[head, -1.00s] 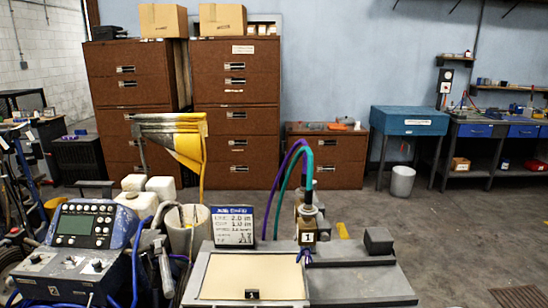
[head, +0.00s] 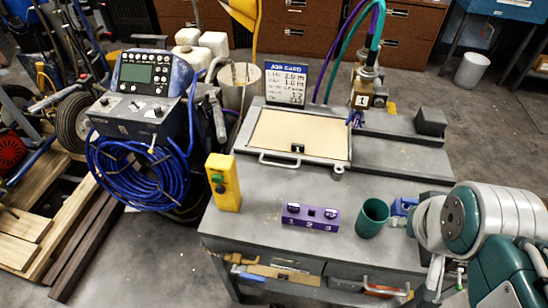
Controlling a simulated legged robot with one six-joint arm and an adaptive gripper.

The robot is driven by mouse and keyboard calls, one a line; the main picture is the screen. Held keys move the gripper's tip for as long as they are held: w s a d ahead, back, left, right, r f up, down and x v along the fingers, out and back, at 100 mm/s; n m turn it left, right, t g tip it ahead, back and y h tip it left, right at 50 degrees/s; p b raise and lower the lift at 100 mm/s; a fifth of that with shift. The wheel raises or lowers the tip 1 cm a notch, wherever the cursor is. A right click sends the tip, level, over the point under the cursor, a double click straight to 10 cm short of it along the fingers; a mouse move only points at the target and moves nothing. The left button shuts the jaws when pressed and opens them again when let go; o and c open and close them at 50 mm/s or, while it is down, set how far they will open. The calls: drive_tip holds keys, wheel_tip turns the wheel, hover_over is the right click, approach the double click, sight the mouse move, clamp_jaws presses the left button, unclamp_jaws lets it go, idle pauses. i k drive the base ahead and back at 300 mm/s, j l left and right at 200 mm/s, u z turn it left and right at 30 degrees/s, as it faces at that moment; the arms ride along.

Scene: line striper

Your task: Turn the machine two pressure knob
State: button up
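A purple block (head: 310,217) with white labels 1, 2 and 3 sits on the front of the grey bench, left of a teal cup. Three dark parts are on its top; the middle one (head: 312,212), above label 2, looks smaller and squarer. A grey control box (head: 140,118) with small knobs stands at left under a display unit (head: 150,72). Which knob is the machine two pressure knob is not clear. My white and teal arm enters at lower right, beside the bench. I cannot make out my gripper's fingers.
On the grey bench (head: 262,195) stand a yellow button box (head: 223,182), a teal cup (head: 372,217), a tan panel with a handle (head: 298,134), a job sign (head: 285,82) and a brass fitting labelled 1 (head: 363,98). Coiled blue hose (head: 140,175) hangs at left.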

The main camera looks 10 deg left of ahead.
sight(104, 102)
drive_tip(key=k+j+u, duration=0.1)
drive_tip(key=j+u, duration=0.15)
drive_tip(key=u, duration=0.15)
drive_tip(key=j+u, duration=0.35)
drive_tip(key=k+j+u, duration=0.1)
drive_tip(key=u, duration=0.3)
drive_tip(key=j+u, duration=0.35)
